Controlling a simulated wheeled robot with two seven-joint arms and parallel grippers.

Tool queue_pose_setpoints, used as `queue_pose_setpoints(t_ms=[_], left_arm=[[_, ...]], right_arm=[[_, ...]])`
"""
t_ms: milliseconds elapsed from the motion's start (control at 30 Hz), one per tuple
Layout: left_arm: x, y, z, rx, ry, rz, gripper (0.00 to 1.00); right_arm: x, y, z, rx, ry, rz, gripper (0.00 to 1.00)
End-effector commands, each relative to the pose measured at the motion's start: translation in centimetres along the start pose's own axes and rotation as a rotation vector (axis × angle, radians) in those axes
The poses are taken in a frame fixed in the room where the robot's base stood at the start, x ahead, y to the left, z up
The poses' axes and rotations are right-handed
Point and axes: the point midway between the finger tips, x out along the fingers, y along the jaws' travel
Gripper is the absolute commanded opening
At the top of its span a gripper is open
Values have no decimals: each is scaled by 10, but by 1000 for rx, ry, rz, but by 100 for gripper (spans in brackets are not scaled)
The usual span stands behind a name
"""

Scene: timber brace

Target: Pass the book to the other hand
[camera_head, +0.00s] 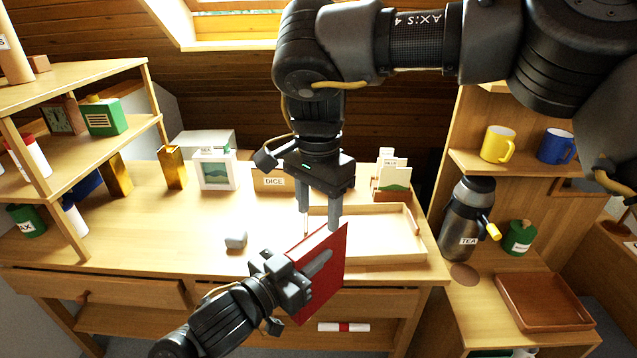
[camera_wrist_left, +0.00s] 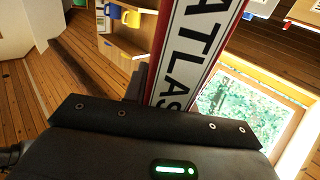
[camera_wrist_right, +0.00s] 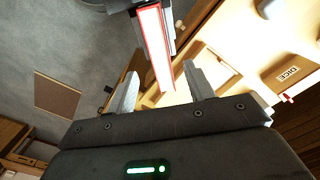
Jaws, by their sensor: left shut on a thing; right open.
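The book is a red-covered atlas (camera_head: 322,268), held upright in front of the table edge. In the left wrist view its white spine (camera_wrist_left: 190,50) reads "ATLAS". My left gripper (camera_head: 308,272) is shut on the book. My right gripper (camera_head: 319,210) is above the book, open and pointing down, with its fingers apart. In the right wrist view the book (camera_wrist_right: 155,48) shows its pale edge with a red border, ahead of and between the open right fingertips (camera_wrist_right: 160,85). I cannot tell whether the right fingers touch it.
Behind the book are a shallow wooden tray (camera_head: 405,258), a box marked DICE (camera_head: 272,181) and a small grey stone-like object (camera_head: 236,240). A flask marked TEA (camera_head: 468,215) stands at right. Shelves flank both sides. The table's left-middle is clear.

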Motion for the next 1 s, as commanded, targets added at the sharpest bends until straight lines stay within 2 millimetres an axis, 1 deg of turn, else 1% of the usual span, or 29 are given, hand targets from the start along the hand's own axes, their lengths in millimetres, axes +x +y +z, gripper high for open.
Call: queue_pose_setpoints(t_ms=[33, 100, 300, 500, 733, 767, 1000], left_arm=[[0, 0, -1, 0, 3, 0, 0], [0, 0, -1, 0, 3, 0, 0], [0, 0, -1, 0, 3, 0, 0], [0, 0, -1, 0, 3, 0, 0], [0, 0, -1, 0, 3, 0, 0], [0, 0, -1, 0, 3, 0, 0], [0, 0, -1, 0, 3, 0, 0]], right_arm=[[10, 0, 0, -1, -2, 4, 53], [22, 0, 0, -1, -2, 3, 53], [46, 0, 0, 0, 0, 1, 53], [56, 0, 0, 2, 0, 0, 53], [56, 0, 0, 1, 0, -1, 53], [56, 0, 0, 1, 0, -1, 51], [56, 0, 0, 1, 0, 0, 20]])
